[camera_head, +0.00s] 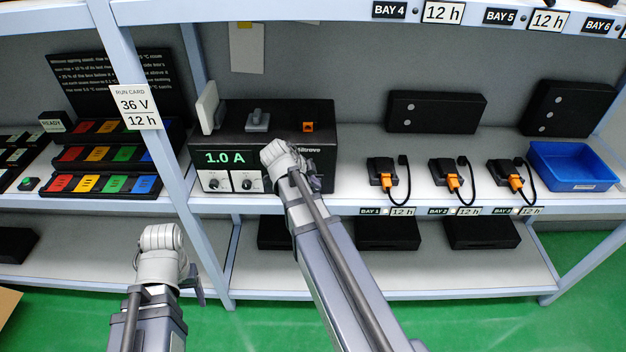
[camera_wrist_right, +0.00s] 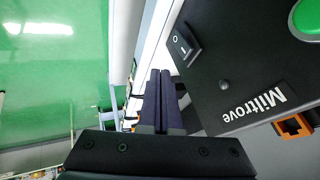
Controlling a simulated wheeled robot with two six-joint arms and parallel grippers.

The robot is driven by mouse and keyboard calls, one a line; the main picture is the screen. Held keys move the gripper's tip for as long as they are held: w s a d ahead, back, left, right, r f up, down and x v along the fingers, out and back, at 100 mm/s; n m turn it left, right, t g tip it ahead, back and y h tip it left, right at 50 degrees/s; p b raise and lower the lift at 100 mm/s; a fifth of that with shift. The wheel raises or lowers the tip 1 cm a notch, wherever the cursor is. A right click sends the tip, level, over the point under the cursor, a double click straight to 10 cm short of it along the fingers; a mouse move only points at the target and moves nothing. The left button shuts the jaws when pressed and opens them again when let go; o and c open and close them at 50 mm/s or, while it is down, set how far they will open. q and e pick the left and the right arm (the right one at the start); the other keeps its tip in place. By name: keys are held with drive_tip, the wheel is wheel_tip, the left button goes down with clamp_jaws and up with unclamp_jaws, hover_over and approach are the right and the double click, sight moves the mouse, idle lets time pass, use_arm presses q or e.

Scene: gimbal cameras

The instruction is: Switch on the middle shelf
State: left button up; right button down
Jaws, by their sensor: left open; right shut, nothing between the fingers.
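The black Miltrove supply unit (camera_head: 320,115) stands on the middle shelf (camera_head: 350,192). Its green display reads 1.0 A, above two knobs. In the right wrist view, a black rocker switch (camera_wrist_right: 184,45) marked O and I sits near the unit's edge, and a green button (camera_wrist_right: 308,20) shows at top right. My right gripper (camera_wrist_right: 160,85) is shut and empty, with its fingertips just below and left of the switch, seemingly apart from it. In the head view its fingers are hidden behind my wrist. My left gripper (camera_head: 160,240) is low at left, away from the unit; its fingers are hardly visible.
Several black chargers with orange plugs (camera_head: 383,178) and a blue bin (camera_head: 570,168) stand right of the unit. A run card (camera_head: 136,107) reading 36 V, 12 h hangs on the upright (camera_head: 165,150). Coloured trays (camera_head: 105,155) fill the left bay.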

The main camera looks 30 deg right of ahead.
drive_tip(key=w+d+p+v, duration=0.1)
drive_tip(key=p+v, duration=0.6)
drive_tip(key=v, duration=0.1)
drive_tip(key=shift+r, duration=0.5)
drive_tip(key=shift+a, duration=0.1)
drive_tip(key=s+a+f+n+g+y+b, duration=0.1)
drive_tip(key=s+a+f+n+b, duration=0.4)
drive_tip(key=a+n, duration=0.8)
drive_tip(key=s+a+f+n+y+b, duration=0.4)
drive_tip(key=s+a+f+n, duration=0.5)
drive_tip(key=a+n, duration=0.4)
drive_tip(key=shift+s+a+g+y+b, duration=0.3)
drive_tip(key=shift+a+g+b, duration=0.1)
drive_tip(key=shift+a+b, duration=0.2)
